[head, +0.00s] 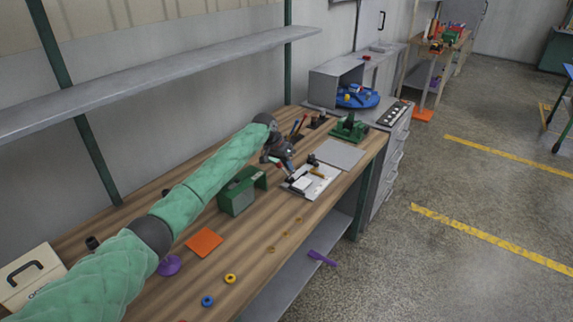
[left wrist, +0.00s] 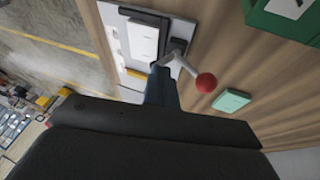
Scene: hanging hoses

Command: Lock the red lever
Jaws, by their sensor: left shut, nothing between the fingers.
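The red lever (left wrist: 206,82) shows in the left wrist view as a red ball on a bent metal bar, beside a white block on a pale plate (head: 322,184). In the head view the lever is too small to make out well. Nothing is held. My right gripper is not in view.
A green box (head: 237,193) stands on the bench under my left arm. An orange square (head: 204,241) and several small rings lie nearer. A green clamp-like device (head: 349,128) and a grey pad (head: 338,154) lie beyond the plate. A shelf (head: 150,80) runs above the bench.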

